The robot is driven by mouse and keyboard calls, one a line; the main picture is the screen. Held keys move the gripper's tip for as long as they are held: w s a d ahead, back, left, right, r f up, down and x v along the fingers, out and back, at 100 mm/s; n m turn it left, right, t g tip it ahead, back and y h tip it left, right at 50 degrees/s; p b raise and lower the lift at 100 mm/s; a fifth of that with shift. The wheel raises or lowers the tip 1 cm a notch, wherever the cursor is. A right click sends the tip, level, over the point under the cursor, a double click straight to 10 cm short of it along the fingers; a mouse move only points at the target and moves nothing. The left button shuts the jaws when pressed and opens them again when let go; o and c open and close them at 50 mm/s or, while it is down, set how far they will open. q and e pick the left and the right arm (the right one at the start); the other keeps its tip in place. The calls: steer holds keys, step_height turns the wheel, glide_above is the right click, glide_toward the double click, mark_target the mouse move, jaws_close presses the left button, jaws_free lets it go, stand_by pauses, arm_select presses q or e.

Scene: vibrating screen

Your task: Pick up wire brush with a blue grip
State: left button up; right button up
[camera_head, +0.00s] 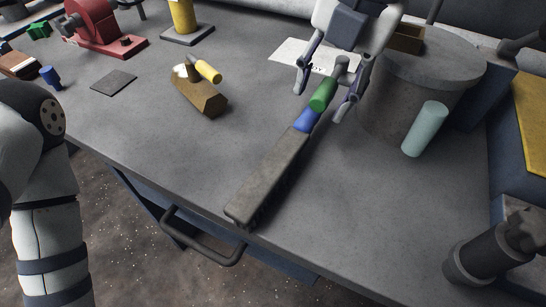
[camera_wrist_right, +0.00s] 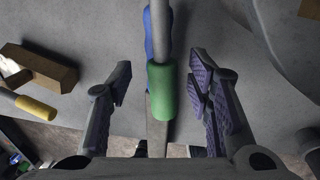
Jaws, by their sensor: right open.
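The wire brush's blue grip (camera_head: 306,120) shows on the bench, between a long grey-brown bar (camera_head: 268,177) and a green cylinder (camera_head: 323,94). I cannot tell whether these are all one piece. A grey rod runs on from the green cylinder. My right gripper (camera_head: 319,105) is open, its fingers on either side of the green cylinder. In the right wrist view, the green cylinder (camera_wrist_right: 163,91) lies between the open fingers (camera_wrist_right: 158,82) with gaps on both sides. The blue grip (camera_wrist_right: 148,38) is partly hidden behind the rod there. My left gripper is out of view.
A wooden block (camera_head: 200,98) with a yellow handle (camera_head: 208,71) lies to the left. A white sheet (camera_head: 290,54) lies behind. The bench's front left area is clear.

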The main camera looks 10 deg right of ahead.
mark_target(313, 112)
steer(key=f, duration=0.3)
steer(key=a+f+b, duration=0.1)
steer(key=f, duration=0.1)
steer(key=shift+w+f, duration=0.1)
steer(key=shift+w, duration=0.15)
jaws_close()
